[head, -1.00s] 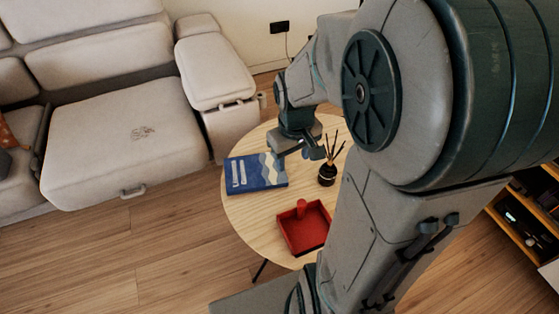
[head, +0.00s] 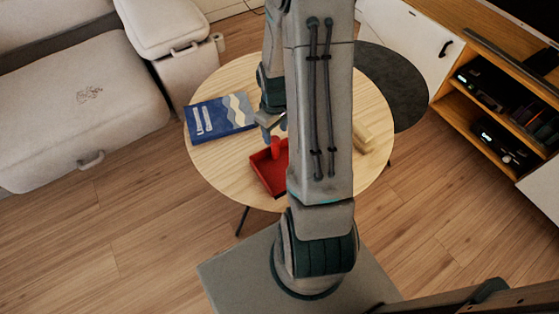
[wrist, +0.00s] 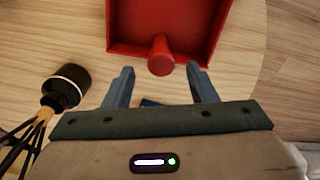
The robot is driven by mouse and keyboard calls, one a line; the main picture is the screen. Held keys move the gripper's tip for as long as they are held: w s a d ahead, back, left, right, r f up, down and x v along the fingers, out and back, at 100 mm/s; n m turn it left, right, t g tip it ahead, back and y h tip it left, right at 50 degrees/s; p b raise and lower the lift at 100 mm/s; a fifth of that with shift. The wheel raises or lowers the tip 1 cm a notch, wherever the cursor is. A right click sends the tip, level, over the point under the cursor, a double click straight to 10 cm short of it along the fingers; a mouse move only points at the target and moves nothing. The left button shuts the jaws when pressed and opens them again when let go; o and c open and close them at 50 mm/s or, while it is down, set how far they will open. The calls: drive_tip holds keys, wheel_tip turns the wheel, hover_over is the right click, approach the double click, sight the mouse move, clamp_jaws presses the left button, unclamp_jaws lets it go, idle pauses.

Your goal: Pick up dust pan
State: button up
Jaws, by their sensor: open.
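The red dust pan (head: 262,178) lies on the round wooden table (head: 225,172), partly hidden by my arm in the head view. In the wrist view its tray (wrist: 190,22) is at the top, with the stubby red handle (wrist: 160,50) pointing toward my gripper. My gripper (wrist: 160,70) is open, with one blue-grey finger on each side of the handle's line. The handle end appears just beyond or between the fingertips, and no contact shows. In the head view my gripper (head: 272,124) is just behind the handle.
A blue book (head: 222,118) lies left of the pan. A dark reed diffuser (wrist: 66,86) stands close to my gripper's left in the wrist view. A tan block (head: 362,134) sits on the table's right side. A sofa and a shelf unit (head: 500,120) flank the table.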

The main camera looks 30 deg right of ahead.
sight(275, 138)
drive_tip(key=shift+w+f+b, duration=0.2)
drive_tip(key=shift+f+b, duration=0.75)
drive_tip(key=shift+f, duration=2.15)
drive_tip(key=shift+r, duration=0.1)
clamp_jaws()
